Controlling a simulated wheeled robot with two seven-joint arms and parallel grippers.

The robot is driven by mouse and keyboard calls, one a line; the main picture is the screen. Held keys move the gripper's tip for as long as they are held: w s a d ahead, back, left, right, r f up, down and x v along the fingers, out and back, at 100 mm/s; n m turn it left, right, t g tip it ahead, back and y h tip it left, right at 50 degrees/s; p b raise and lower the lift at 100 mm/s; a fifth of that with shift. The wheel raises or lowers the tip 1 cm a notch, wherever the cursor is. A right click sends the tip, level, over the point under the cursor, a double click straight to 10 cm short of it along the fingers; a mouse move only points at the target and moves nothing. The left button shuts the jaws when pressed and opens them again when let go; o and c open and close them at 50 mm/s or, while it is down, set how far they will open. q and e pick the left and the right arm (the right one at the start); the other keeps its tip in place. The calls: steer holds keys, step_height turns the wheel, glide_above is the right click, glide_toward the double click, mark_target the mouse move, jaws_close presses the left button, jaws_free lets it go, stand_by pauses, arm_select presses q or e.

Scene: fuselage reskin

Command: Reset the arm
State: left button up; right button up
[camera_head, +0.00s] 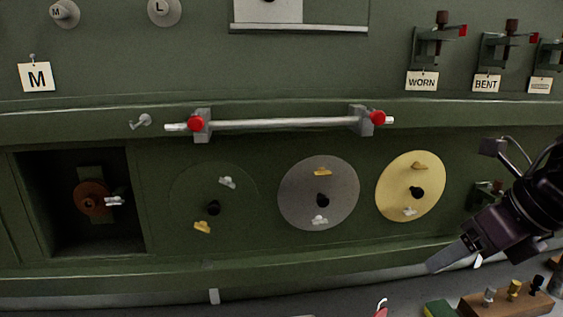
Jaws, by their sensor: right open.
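My right gripper (458,260) comes in from the right edge, dark with pale grey fingers. It is open and I see nothing between its fingers. It hangs in front of the lower ledge, below and right of the yellow disc. My left gripper is not in the view. The task names no separate object.
A green panel carries a grey disc (340,190), a yellow disc (396,201), a dark recess (65,225) and a rod (280,125) with red knobs. Tagged brackets (436,46) hang upper right. A wooden block (497,304) with several pegs stands lower right.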

steer(key=w+a+f+m+t+y, duration=0.25)
steer(key=w+f+m, duration=0.2)
steer(key=f, duration=0.25)
steer(key=w+a+f+m+t+y, duration=0.1)
steer(key=w+a+f+m+t, duration=0.1)
steer(key=w+f+m+t, duration=0.25)
steer(key=s+f+m+h, duration=0.3)
steer(key=f+m+h, duration=0.2)
steer(key=f+m, duration=0.8)
steer(key=s+a+f+m+g+h, duration=0.1)
steer(key=s+a+f+m+g, duration=0.1)
steer(key=s+f+m+g, duration=0.45)
steer(key=s+a+f+m+g+h, duration=0.15)
steer(key=s+f+m, duration=0.25)
steer(key=s+m, duration=0.6)
step_height(320, 180, down, 34)
steer(key=s+g+b, duration=0.1)
steer(key=g+b, duration=0.1)
steer(key=b, duration=0.4)
steer(key=s+d+f+b, duration=0.1)
steer(key=s+f+b, duration=0.1)
steer(key=s+f, duration=0.8)
steer(key=s+d+f+g+b, duration=0.1)
steer(key=s+d+f+b, duration=0.1)
steer(key=s+f, duration=0.8)
step_height(320, 180, down, 6)
steer(key=shift+s+r+b, duration=0.25)
steer(key=shift+s+b, duration=0.05)
steer(key=shift+b, duration=0.4)
